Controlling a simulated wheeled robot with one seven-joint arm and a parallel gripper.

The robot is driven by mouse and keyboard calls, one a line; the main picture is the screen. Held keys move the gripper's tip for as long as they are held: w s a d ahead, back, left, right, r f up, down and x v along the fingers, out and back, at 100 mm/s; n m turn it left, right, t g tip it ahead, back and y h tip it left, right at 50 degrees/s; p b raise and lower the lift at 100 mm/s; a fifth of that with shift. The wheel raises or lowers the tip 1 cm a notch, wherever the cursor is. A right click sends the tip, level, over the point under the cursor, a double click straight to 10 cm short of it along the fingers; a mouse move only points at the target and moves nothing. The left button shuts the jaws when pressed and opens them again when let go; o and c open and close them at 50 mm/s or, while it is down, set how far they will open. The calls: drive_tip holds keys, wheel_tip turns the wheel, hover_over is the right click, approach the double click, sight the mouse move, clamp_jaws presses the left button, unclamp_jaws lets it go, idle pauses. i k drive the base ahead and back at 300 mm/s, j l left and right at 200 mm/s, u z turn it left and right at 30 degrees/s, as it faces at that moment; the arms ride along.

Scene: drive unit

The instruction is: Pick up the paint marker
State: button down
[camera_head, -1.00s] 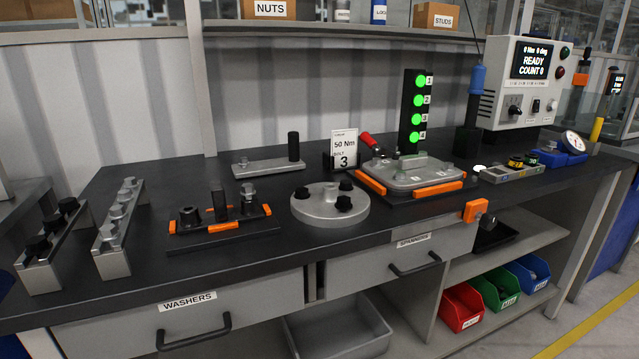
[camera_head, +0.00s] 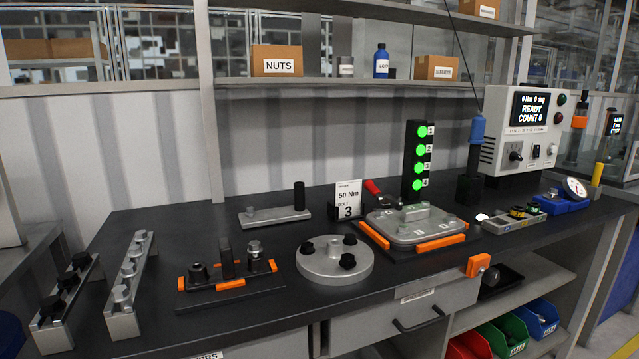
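No thing in view is labelled as the paint marker. A slim yellow upright cylinder (camera_head: 599,174) at the right end of the bench has a marker-like shape, but it is too small to tell for sure. A red-handled item (camera_head: 372,187) lies behind the clamped grey cover plate (camera_head: 400,231), partly hidden by it; I cannot tell what it is. My gripper is not in view.
The dark workbench (camera_head: 222,326) holds a round flange (camera_head: 334,262), an orange-edged socket tray (camera_head: 230,297), bolt rails (camera_head: 130,285), a light tower (camera_head: 416,160) and a controller box (camera_head: 520,130). A shelf (camera_head: 350,82) with boxes hangs above. Coloured bins (camera_head: 507,335) sit below.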

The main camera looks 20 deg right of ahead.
sight(597, 173)
drive_tip(key=z, duration=1.6)
